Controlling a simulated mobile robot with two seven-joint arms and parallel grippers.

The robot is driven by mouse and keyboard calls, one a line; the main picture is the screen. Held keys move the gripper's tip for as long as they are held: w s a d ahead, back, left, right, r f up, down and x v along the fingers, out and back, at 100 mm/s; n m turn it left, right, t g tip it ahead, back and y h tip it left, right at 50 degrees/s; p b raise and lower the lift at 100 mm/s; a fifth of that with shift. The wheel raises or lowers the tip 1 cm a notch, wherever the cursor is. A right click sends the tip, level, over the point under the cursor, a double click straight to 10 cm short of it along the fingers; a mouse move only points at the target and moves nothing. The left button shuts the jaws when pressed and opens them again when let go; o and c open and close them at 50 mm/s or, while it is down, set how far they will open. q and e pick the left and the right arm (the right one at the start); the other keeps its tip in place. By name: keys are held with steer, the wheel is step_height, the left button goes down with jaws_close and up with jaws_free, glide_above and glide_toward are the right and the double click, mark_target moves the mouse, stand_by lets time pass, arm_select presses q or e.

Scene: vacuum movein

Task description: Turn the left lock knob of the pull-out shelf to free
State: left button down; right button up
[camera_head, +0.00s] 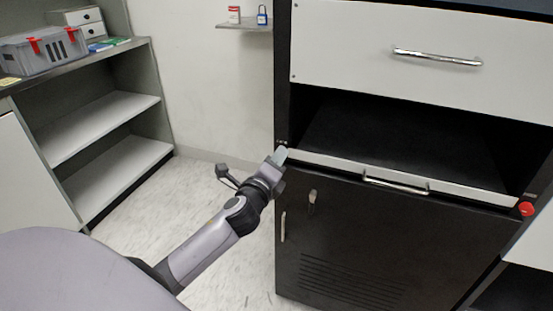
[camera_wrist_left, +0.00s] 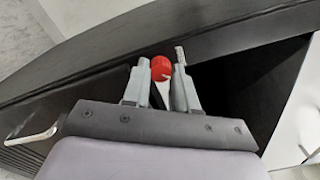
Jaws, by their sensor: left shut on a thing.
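The pull-out shelf has a pale front strip (camera_head: 330,171) with a chrome handle (camera_head: 396,184), low in the dark opening of the black cabinet. My left gripper (camera_head: 279,156) is at the strip's left end, against the cabinet's left edge, and covers the left lock knob in the head view. In the left wrist view the red left lock knob (camera_wrist_left: 161,68) sits between the two fingertips of the left gripper (camera_wrist_left: 159,64), which is shut on it. A light mark shows on the knob's lower side; its exact setting cannot be told. The right gripper is not in view.
The red right knob (camera_head: 526,209) is at the strip's right end. A white drawer (camera_head: 350,50) is above, a black cabinet door (camera_head: 370,250) below. A grey shelf unit (camera_head: 110,115) stands at the left. The floor (camera_head: 130,215) between is clear.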

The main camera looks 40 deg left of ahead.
arm_select(q)
steer(key=shift+n+p, duration=0.45)
steer(key=shift+n, duration=3.55)
steer(key=c, duration=0.9)
jaws_free()
